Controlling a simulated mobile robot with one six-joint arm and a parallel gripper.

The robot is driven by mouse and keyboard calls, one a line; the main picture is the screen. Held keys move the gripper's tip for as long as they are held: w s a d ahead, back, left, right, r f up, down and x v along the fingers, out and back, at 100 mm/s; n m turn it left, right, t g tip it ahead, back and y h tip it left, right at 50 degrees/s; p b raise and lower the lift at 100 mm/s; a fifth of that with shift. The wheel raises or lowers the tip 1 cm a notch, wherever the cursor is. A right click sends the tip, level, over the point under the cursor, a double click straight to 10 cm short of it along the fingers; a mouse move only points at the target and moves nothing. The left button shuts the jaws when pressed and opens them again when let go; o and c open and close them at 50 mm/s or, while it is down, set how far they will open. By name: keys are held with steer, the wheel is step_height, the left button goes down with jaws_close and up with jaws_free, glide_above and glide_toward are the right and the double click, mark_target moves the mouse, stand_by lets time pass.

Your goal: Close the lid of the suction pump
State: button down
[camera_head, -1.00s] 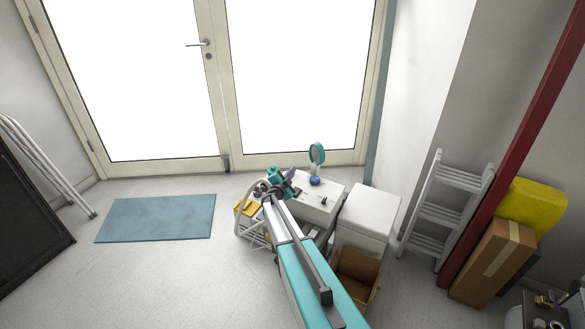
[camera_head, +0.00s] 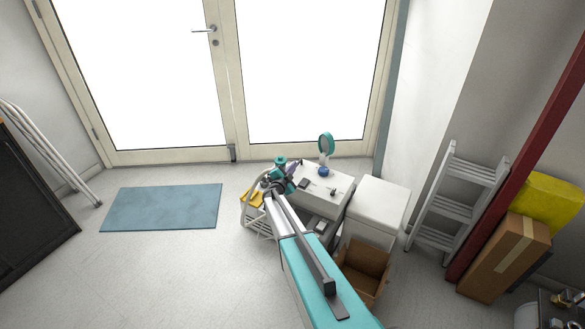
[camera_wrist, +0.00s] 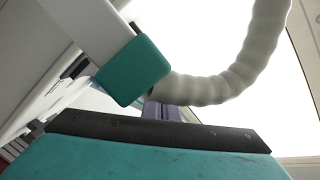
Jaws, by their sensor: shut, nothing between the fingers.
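My gripper (camera_head: 296,168) is at the end of my teal and white arm, over the left edge of a low white cabinet (camera_head: 331,206). Its small purple fingers also show in the wrist view (camera_wrist: 165,111), partly hidden; they are shut and empty. In the wrist view a white part with a teal end (camera_wrist: 134,71) and a ribbed pale hose (camera_wrist: 235,80) are close by. I cannot tell which unit is the suction pump, nor how its lid stands. A white box with a flat top (camera_head: 381,205) stands right of the cabinet.
A round teal mirror (camera_head: 326,145) stands on the cabinet, near a blue item (camera_head: 323,171). A white step stool (camera_head: 256,216) is left of it, and an open cardboard box (camera_head: 365,270) in front. The floor around the blue mat (camera_head: 160,207) is clear.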

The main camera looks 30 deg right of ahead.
steer(key=s+a+r+b, duration=0.1)
steer(key=s+a+r, duration=0.4)
steer(key=a, duration=0.3)
steer(key=shift+s+r, duration=0.35)
steer(key=shift+s, duration=0.15)
stand_by(0.4)
stand_by(0.4)
